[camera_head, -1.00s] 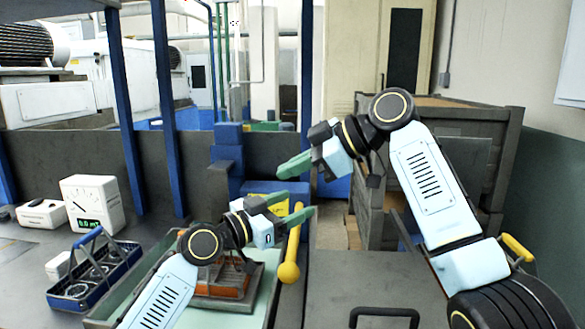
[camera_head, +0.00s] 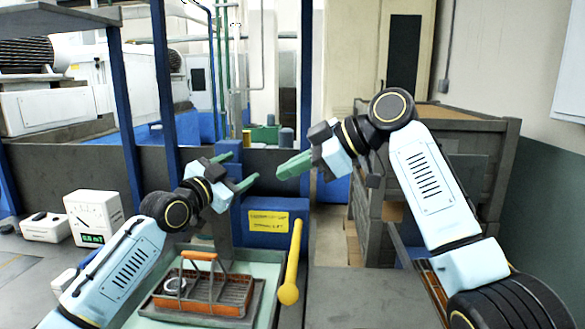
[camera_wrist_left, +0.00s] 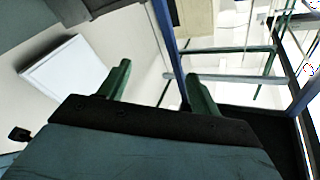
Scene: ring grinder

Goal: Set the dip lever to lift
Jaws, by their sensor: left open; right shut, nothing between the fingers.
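The dip lever (camera_head: 291,262) is a yellow bar with a round knob at its lower end, beside the right edge of the pale green tank (camera_head: 270,268). Its knob hangs low, near the tank's front right. My left gripper (camera_head: 238,168) is open and empty, up and to the left of the lever, in front of the blue column. Its two green fingers also show apart in the left wrist view (camera_wrist_left: 158,88), with nothing between them. My right gripper (camera_head: 277,172) is shut and empty, above the lever's upper end.
An orange basket (camera_head: 232,292) with a raised handle and a ring in it sits in the tank. A white meter (camera_head: 95,214) stands at the left. A blue box (camera_head: 268,207) with a yellow label stands behind the lever. A dark crate (camera_head: 470,150) stands at the right.

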